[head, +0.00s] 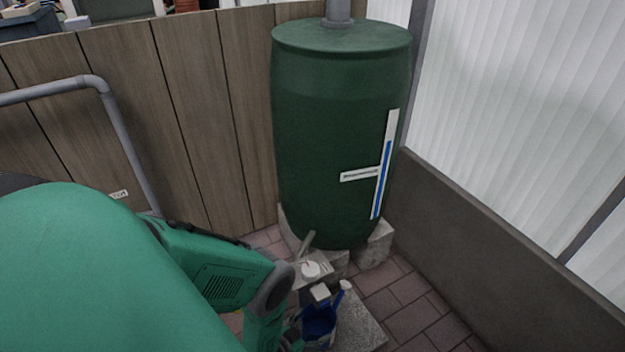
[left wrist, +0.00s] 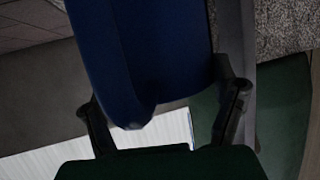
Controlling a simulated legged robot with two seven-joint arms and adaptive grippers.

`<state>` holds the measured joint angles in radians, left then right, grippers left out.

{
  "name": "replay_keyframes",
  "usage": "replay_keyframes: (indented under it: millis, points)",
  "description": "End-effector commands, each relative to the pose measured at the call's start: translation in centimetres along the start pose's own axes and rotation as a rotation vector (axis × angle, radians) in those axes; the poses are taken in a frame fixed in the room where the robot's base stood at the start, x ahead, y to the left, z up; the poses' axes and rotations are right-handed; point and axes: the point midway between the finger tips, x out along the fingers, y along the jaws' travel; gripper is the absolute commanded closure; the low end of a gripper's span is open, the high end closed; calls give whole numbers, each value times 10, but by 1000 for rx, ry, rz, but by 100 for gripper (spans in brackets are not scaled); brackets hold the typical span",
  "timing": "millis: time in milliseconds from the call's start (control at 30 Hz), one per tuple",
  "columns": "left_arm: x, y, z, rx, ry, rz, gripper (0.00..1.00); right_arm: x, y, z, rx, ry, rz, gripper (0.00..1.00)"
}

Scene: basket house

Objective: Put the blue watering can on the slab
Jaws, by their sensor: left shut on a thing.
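The blue watering can (head: 318,322) is low in the head view, at the end of my left arm and below the green barrel. My left gripper (head: 297,328) is shut on it, though my arm partly hides the fingers. In the left wrist view the can's dark blue body (left wrist: 145,50) fills the top middle, between the two dark fingers of the gripper (left wrist: 165,100). The grey speckled slab (head: 362,328) shows just right of the can. I cannot tell whether the can touches the slab. My right gripper is not in view.
The green barrel (head: 340,130) stands on grey blocks (head: 374,248) behind the can. A white round piece (head: 311,269) sits in front of its base. A wooden fence (head: 190,110) and a low dark wall (head: 470,220) close the corner. Brick paving (head: 415,318) at right is clear.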

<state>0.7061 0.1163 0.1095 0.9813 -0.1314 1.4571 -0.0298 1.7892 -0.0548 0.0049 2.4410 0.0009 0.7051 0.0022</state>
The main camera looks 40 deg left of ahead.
Motion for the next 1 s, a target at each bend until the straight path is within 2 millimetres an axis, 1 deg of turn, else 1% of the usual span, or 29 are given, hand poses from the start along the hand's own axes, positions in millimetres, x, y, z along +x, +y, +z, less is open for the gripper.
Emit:
replay_keyframes:
  millis: [33,200,567,1000]
  points:
    - [4,0,8,0,1,0,69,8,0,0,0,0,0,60]
    - [6,1,15,0,0,0,69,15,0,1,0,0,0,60]
    - [6,0,15,-1,0,1,69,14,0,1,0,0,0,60]
    - [10,1,23,-1,0,1,69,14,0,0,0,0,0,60]
